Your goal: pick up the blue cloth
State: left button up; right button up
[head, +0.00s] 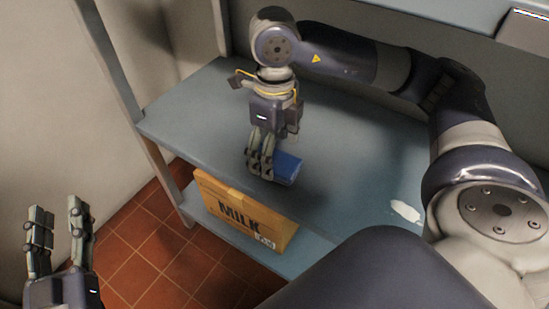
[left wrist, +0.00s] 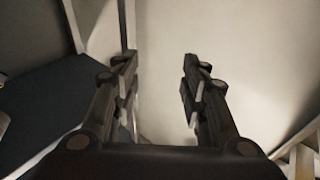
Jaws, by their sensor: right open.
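The blue cloth (head: 288,168) lies folded on the upper grey shelf, near its front edge, in the head view. My right gripper (head: 261,172) points down over the left end of the cloth and hides part of it. Its fingers are open; whether they touch the cloth cannot be told. My left gripper (head: 57,225) is at the lower left of the head view, away from the shelf, open and empty. In the left wrist view its two fingers (left wrist: 160,90) are apart with only a pale wall behind them.
The grey shelf top (head: 190,115) is mostly bare, with a white patch (head: 405,211) on the right. A yellow MILK box (head: 245,215) stands on the lower shelf. A shelf post (head: 125,85) rises on the left. Red floor tiles (head: 135,255) are clear.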

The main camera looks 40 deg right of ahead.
aim_at(275, 164)
jog(key=shift+f+b, duration=0.35)
jog(key=shift+f, duration=1.1)
pick_arm(q)
jog(key=r+t, duration=0.1)
jog(key=r, duration=0.1)
jog(key=s+r+t+h, duration=0.1)
jog(key=r, duration=0.1)
jog(key=shift+s+d+r+t, duration=0.15)
jog(key=shift+r+t, duration=0.15)
pick_arm(e)
jog(key=c, duration=1.1)
